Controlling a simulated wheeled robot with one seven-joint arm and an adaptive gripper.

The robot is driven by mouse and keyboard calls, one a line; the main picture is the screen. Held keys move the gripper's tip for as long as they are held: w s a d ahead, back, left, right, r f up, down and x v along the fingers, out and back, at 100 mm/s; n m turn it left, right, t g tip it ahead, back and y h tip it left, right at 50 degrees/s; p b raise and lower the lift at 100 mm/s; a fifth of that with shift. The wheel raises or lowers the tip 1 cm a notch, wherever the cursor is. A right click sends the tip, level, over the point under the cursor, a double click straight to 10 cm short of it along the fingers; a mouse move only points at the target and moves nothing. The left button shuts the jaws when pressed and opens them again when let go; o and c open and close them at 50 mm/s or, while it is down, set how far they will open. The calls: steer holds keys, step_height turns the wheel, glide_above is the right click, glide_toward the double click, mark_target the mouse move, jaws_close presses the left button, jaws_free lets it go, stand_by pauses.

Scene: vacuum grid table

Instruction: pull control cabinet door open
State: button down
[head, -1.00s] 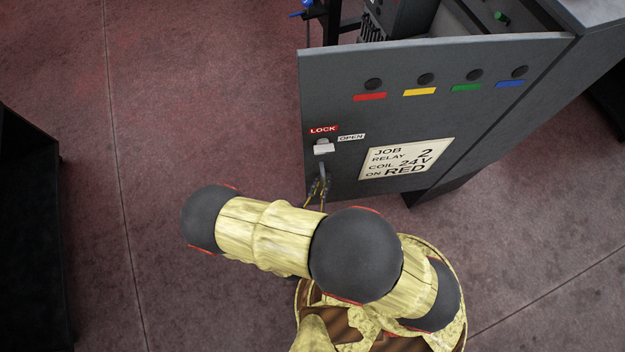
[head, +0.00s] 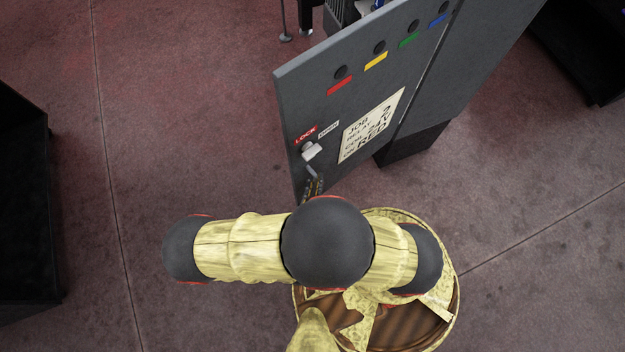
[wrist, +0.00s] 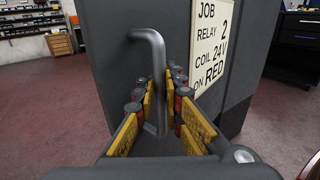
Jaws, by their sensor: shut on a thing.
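The grey control cabinet door (head: 290,105) stands partly open, swung out from the cabinet (head: 455,85). It carries a latch (head: 311,149) beside the LOCK and OPEN labels, and a white sign reading JOB RELAY 2 COIL 24V ON RED (head: 371,125). In the wrist view the door handle (wrist: 152,75), a bent grey bar, stands between the yellow fingers of my gripper (wrist: 161,113). My gripper is shut on the handle. In the head view the fingertips show only in small part at the door's lower edge, above my arm.
Red, yellow, green and blue tags with black knobs line the door's top. A dark cabinet (head: 25,210) stands at the left edge. Another dark unit (head: 590,50) is at upper right. The floor left of the door is clear.

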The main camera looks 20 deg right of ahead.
mark_target(315, 175)
steer(key=shift+a, duration=0.2)
steer(key=c, duration=2)
jaws_free()
steer(key=shift+o, duration=0.2)
steer(key=shift+d, duration=0.1)
steer(key=shift+r, duration=5)
steer(key=shift+s, duration=0.1)
